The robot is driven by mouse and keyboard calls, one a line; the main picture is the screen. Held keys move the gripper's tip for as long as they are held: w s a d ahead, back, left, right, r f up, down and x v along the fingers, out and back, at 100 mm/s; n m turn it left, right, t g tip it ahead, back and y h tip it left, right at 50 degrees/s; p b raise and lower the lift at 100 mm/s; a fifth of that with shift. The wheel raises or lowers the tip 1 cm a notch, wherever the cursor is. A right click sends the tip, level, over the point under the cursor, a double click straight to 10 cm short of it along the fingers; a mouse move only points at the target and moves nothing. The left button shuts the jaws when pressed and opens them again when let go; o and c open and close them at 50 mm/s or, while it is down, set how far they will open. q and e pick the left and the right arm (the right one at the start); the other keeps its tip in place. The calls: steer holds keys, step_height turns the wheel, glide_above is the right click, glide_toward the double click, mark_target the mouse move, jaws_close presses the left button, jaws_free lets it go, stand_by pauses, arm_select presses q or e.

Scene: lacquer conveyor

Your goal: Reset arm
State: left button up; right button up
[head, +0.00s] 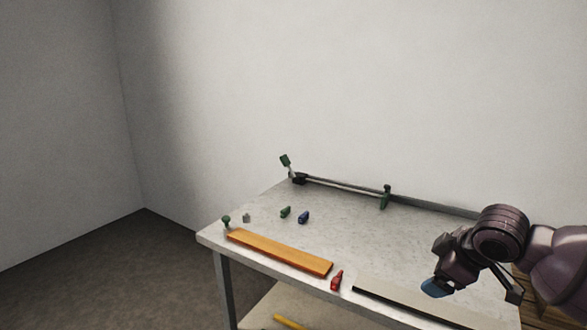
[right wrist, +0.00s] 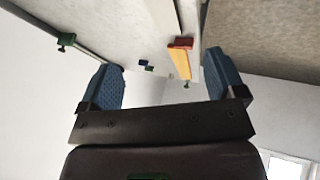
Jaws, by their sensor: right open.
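My right gripper (head: 436,287) hangs over the right part of the white table (head: 345,225), with a blue fingertip showing in the head view. In the right wrist view my right gripper (right wrist: 163,78) has its two blue fingers wide apart, with nothing held between them. The red piece (right wrist: 181,43) and the orange plank (right wrist: 181,66) show beyond the fingers in that view. My left gripper is not in view.
On the table lie an orange plank (head: 280,252), a red piece (head: 337,280), a green piece (head: 285,212) and a blue piece (head: 303,217). A rail (head: 340,188) with green-handled parts runs along the back. A grey strip (head: 420,303) lies near the front right.

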steer(key=s+a+f+m+t+y, duration=0.2)
steer(key=a+f+t+y, duration=0.1)
steer(key=a+f+t, duration=0.5)
steer(key=s+d+f+m+g+h, duration=0.1)
steer(key=s+d+f+m+h, duration=0.1)
steer(key=s+f, duration=0.9)
steer(key=s+d+f+m+g+h, duration=0.2)
steer(key=s+f+m, duration=0.4)
steer(key=s+f, duration=0.5)
steer(key=s+d+h, duration=0.1)
steer(key=s+d, duration=0.1)
steer(key=s, duration=0.2)
steer(key=shift+s+d, duration=0.2)
steer(key=shift+s, duration=0.2)
